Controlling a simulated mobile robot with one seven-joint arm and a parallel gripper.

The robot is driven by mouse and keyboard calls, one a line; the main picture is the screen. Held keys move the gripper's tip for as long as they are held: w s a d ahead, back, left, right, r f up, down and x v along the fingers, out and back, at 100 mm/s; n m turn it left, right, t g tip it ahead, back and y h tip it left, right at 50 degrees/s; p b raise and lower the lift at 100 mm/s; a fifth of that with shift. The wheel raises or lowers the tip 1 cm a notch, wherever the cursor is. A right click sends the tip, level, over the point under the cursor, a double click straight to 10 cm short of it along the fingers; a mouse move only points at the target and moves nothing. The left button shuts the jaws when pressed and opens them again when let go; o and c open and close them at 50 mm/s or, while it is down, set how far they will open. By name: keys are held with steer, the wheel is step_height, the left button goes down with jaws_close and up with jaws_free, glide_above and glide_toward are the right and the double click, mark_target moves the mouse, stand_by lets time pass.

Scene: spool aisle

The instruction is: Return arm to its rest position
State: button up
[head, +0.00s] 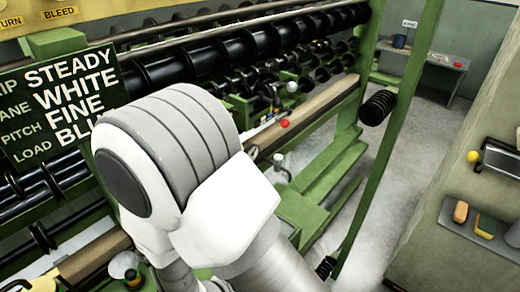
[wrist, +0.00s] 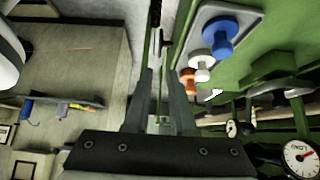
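My gripper (wrist: 161,88) shows in the wrist view as two dark fingers rising from a dark plate. A gap lies between the fingers, and nothing is seen held in it. Knobs in blue (wrist: 219,32), white (wrist: 200,66) and orange (wrist: 188,80) sit on a panel to the right of the fingers, apart from them. In the head view my white and grey arm fills the middle foreground, and my gripper is hidden or out of frame.
A green machine with black rollers (head: 200,60) runs behind my arm. A sign board (head: 60,100) stands at left, and a green post (head: 405,115) at right. A wall shelf (head: 480,228) holds small items. The aisle floor (head: 425,130) is clear. A round gauge (wrist: 300,158) is near my gripper.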

steer(key=w+a+r+n+y, duration=0.1)
steer(key=w+a+r+y, duration=0.5)
steer(key=w+r, duration=0.3)
step_height(320, 180, up, 12)
steer(key=d+n+y, duration=0.2)
steer(key=n+y, duration=0.1)
steer(key=y, duration=0.1)
steer(key=s+d+r+n+h, duration=0.1)
steer(key=s+d+r, duration=0.2)
steer(key=d, duration=0.4)
steer(key=s+d+r+n+h, duration=0.1)
steer(key=s+d+r, duration=0.3)
steer(key=d, duration=0.4)
steer(key=s+d+r+n+h, duration=0.1)
steer(key=s+d+r+h, duration=0.2)
steer(key=d, duration=0.4)
steer(key=shift+s+d+r+n+g, duration=0.3)
steer(key=shift+s+d+r+g, duration=0.1)
steer(key=shift+s, duration=0.2)
steer(key=shift+a, duration=0.1)
